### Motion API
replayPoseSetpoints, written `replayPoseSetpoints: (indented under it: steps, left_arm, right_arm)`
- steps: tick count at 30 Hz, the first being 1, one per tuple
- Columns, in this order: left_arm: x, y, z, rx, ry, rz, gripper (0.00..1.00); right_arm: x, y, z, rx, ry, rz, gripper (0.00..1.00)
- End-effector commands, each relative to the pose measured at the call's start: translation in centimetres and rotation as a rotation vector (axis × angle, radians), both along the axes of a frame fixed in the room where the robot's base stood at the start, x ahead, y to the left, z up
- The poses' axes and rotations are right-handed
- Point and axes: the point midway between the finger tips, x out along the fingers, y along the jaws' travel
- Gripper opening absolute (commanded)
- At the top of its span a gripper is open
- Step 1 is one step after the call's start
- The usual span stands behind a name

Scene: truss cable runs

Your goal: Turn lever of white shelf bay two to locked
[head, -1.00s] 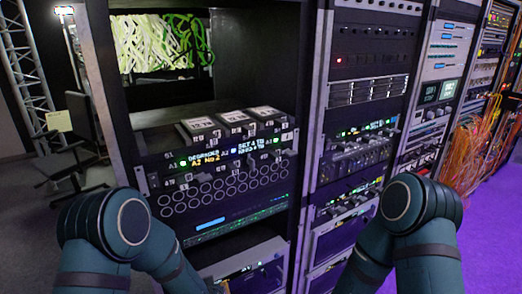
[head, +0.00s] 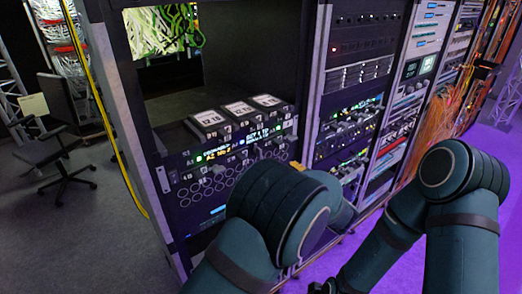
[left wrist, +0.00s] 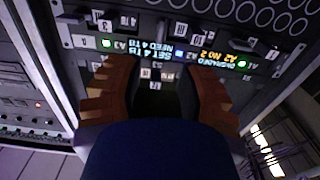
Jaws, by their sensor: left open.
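In the head view a rack shelf (head: 222,112) carries three white-topped blocks (head: 240,109), with a panel (head: 230,147) of small labels and lit text below. The left wrist view shows such a panel (left wrist: 215,55) upside down, with green lights, lit text and number labels. Small dark lever-like parts (left wrist: 70,18) stick out of it; which one belongs to bay two, and its position, I cannot tell.
A panel of round holes (head: 205,193) lies below the labelled panel. A yellow cable (head: 108,115) hangs along the rack's left side. A chair (head: 62,135) stands on the open floor at left. More racks (head: 365,45) and orange cables (head: 455,115) continue rightward.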

Motion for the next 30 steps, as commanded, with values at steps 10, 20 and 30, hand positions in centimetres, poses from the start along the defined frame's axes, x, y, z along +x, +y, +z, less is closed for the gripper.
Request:
replayPoseSetpoints:
  steps: [10,20,30]
  left_arm:
    - [5.5,4.2,0.1,0.0,-0.001,0.002,0.37]
    - [9.2,6.8,0.0,-0.001,-0.001,0.0,0.37]
    - [9.8,7.2,0.0,0.0,0.0,-0.001,0.37]
  right_arm:
    - [0.0,0.0,0.8,0.001,-0.001,0.001,0.46]
    - [-0.1,-0.1,1.2,0.002,0.0,0.002,0.46]
    - [-0.1,-0.1,1.2,0.002,-0.001,0.001,0.46]
